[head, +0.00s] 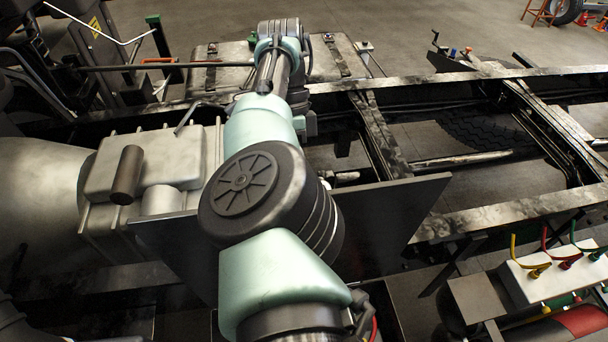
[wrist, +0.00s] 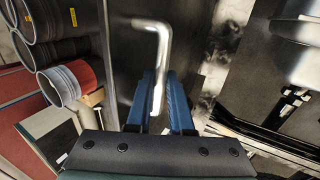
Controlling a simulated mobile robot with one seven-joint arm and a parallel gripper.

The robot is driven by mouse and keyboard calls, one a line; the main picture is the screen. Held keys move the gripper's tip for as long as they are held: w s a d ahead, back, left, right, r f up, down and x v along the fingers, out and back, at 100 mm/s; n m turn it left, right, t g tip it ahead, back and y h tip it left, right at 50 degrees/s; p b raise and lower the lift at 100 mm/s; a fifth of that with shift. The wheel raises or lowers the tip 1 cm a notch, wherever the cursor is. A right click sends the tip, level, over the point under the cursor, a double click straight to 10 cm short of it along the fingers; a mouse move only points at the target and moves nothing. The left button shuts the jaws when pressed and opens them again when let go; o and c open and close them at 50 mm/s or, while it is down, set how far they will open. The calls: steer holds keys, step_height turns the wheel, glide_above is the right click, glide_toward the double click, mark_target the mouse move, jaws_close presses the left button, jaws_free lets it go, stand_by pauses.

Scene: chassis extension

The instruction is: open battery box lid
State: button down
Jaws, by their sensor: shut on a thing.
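A dark flat panel, which looks like the battery box lid (head: 400,215), sits behind my arm at the near side of the chassis. Its right part shows in the head view, and my arm covers its middle. In the wrist view the dark lid surface (wrist: 128,60) carries a pale bent bar handle (wrist: 164,45). My gripper (wrist: 162,78) has its two blue fingers on either side of the handle's lower end and is shut on it. The head view hides my gripper behind my arm. How far the lid stands open I cannot tell.
Chassis rails (head: 480,85) run across behind the panel. A grey metal housing (head: 150,160) stands close on the left. A white block with coloured hoses (head: 555,270) and cylindrical tanks (wrist: 45,20) lie nearby. Open floor (head: 420,25) shows beyond the chassis.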

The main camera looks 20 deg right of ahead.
steer(key=shift+w+d+f, duration=0.1)
steer(key=shift+w+f, duration=0.05)
steer(key=shift+f, duration=0.2)
steer(key=c, duration=0.8)
jaws_free()
steer(key=shift+w+d+r, duration=0.1)
steer(key=shift+w, duration=0.05)
steer(key=shift+r, duration=0.2)
